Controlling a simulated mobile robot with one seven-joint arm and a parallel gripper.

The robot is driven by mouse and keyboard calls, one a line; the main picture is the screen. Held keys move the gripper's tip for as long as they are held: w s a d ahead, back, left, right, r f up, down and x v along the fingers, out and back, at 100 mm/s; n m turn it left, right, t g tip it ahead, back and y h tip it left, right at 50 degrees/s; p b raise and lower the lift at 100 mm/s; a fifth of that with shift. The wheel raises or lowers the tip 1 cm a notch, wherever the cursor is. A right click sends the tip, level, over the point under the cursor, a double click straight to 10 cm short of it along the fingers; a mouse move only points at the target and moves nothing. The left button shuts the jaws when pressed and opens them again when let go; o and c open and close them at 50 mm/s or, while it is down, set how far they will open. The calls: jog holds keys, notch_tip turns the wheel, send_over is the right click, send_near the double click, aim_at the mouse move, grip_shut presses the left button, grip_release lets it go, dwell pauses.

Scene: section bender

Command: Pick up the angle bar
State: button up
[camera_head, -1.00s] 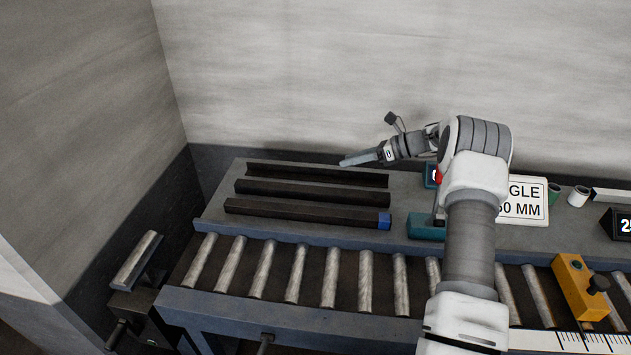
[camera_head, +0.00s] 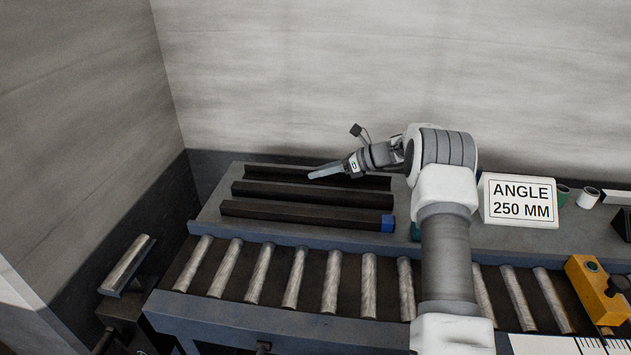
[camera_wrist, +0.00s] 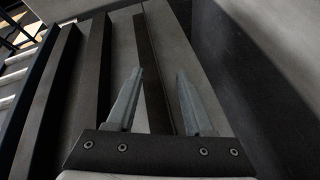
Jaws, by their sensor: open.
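Three long dark bars lie side by side on the grey bench. The rearmost bar (camera_head: 275,173) looks like a thin-walled angle, and I take it for the angle bar. In the wrist view this bar (camera_wrist: 152,70) runs lengthwise between the fingertips and on under the gripper. My gripper (camera_head: 317,174) is over the rearmost bar, pointing left; its fingers hide part of the bar. In the wrist view my gripper (camera_wrist: 156,75) is open and empty, one finger to each side of the bar. I cannot tell the exact height gap.
The middle bar (camera_head: 310,194) and the front bar (camera_head: 290,211), with a blue end (camera_head: 388,223), lie close in front. A sign (camera_head: 521,201) reads "ANGLE 250 MM". Rollers (camera_head: 330,283) run along the front, with a yellow stop (camera_head: 594,287) at right. A wall (camera_head: 300,80) stands behind.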

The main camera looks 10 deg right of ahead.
grip_shut()
dwell(1.3)
jog(key=shift+r, duration=0.1)
